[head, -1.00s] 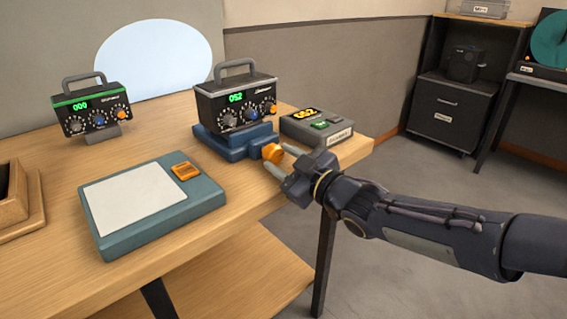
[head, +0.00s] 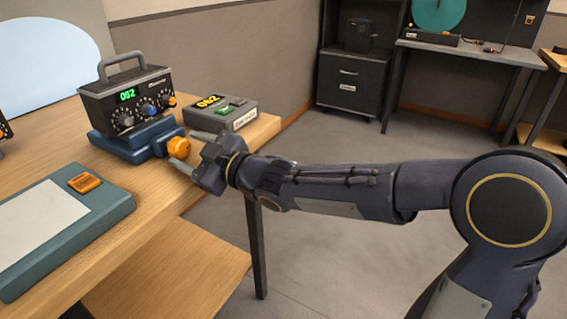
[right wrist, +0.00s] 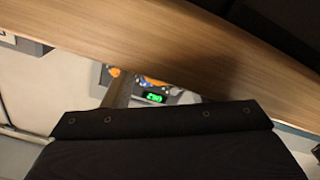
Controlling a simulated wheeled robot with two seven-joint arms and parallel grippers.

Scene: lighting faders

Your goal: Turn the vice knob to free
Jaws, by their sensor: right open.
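The orange vice knob (head: 178,147) sticks out from the front right of the blue vice (head: 133,143) on the wooden table. The vice carries a black box (head: 126,100) with a handle, dials and a green 052 display. My right gripper (head: 190,152) is open just right of the knob, with its fingers pointing at it. One finger shows on the knob's near side and one on its far side; I cannot tell whether either touches it. My left gripper is not in view.
A teal panel with an orange button (head: 84,182) lies at front left. The table's edge (head: 200,185) runs just below my gripper.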

